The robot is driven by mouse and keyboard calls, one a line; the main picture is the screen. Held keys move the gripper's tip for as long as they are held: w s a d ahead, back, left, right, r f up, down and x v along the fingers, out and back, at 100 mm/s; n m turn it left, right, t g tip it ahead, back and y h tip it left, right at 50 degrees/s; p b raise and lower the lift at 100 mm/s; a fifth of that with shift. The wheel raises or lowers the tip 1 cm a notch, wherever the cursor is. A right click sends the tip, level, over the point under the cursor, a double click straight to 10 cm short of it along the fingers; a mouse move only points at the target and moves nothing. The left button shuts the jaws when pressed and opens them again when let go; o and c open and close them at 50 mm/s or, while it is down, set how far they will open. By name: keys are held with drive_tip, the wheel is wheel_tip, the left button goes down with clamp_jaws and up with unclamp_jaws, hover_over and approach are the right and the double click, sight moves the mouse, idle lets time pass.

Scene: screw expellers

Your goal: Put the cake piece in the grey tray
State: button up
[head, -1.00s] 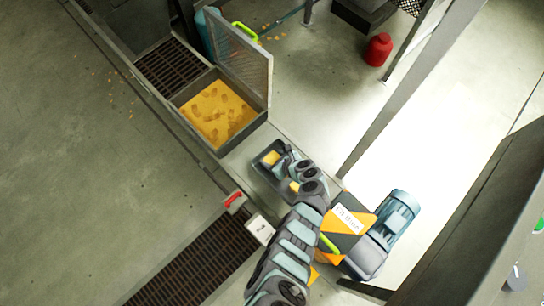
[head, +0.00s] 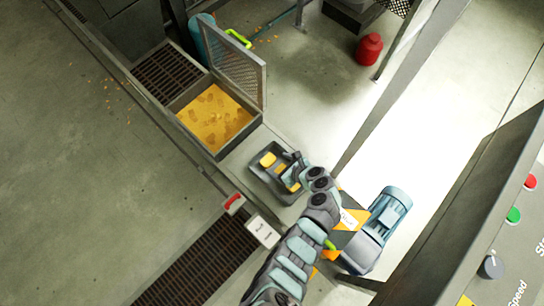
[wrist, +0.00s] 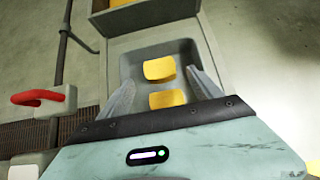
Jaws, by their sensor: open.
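The grey tray (head: 259,172) lies on the ledge beyond my arm. It also shows in the wrist view (wrist: 138,62). One yellow cake piece (head: 267,159) lies in its far part, and another yellow piece (head: 291,181) is nearer my gripper, partly hidden by it. In the wrist view both the far piece (wrist: 159,69) and the near piece (wrist: 167,99) are inside the tray outline. My gripper (wrist: 162,78) is open over the tray, its fingers spread to either side. Nothing is visibly clamped between them. Its height above the tray is hard to tell.
An open box (head: 259,124) of yellow cake with a raised mesh lid (head: 240,72) stands beyond the tray. A red handle (head: 234,203) and a white labelled block (head: 262,231) are left of my arm. A blue motor (head: 389,213) and striped guard are at right.

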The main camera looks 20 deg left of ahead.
drive_tip(key=v, duration=0.3)
drive_tip(key=shift+p, duration=0.35)
drive_tip(key=shift+s+d+r, duration=0.15)
drive_tip(key=shift+d+r, duration=0.05)
